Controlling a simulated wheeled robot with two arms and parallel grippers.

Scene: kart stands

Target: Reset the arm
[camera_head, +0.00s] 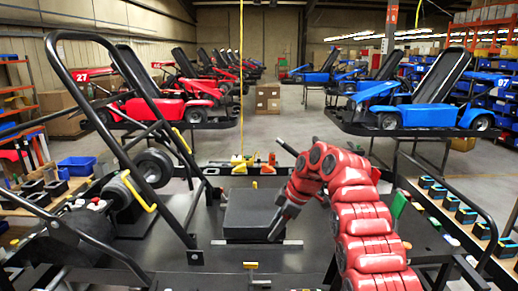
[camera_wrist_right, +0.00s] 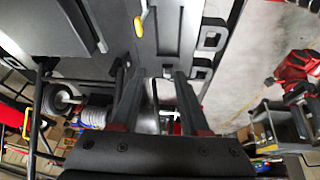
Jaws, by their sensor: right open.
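My red right arm (camera_head: 355,200) comes in from the lower right in the head view and bends over the dark work surface. My right gripper (camera_head: 280,222) points down and left, beside a raised dark block (camera_head: 248,212). In the right wrist view the two dark fingers of the gripper (camera_wrist_right: 155,85) stand apart with nothing held between them. A grey panel (camera_wrist_right: 165,30) lies beyond the fingertips. My left arm and left gripper are not in view.
A black tubular frame (camera_head: 110,120) with a thick roller (camera_head: 150,168) rises at the left. Rails and small battery-like boxes (camera_head: 465,214) line the right. Red kart (camera_head: 165,108) and blue kart (camera_head: 430,112) stand beyond on stands. The aisle floor (camera_head: 270,125) between them is mostly clear.

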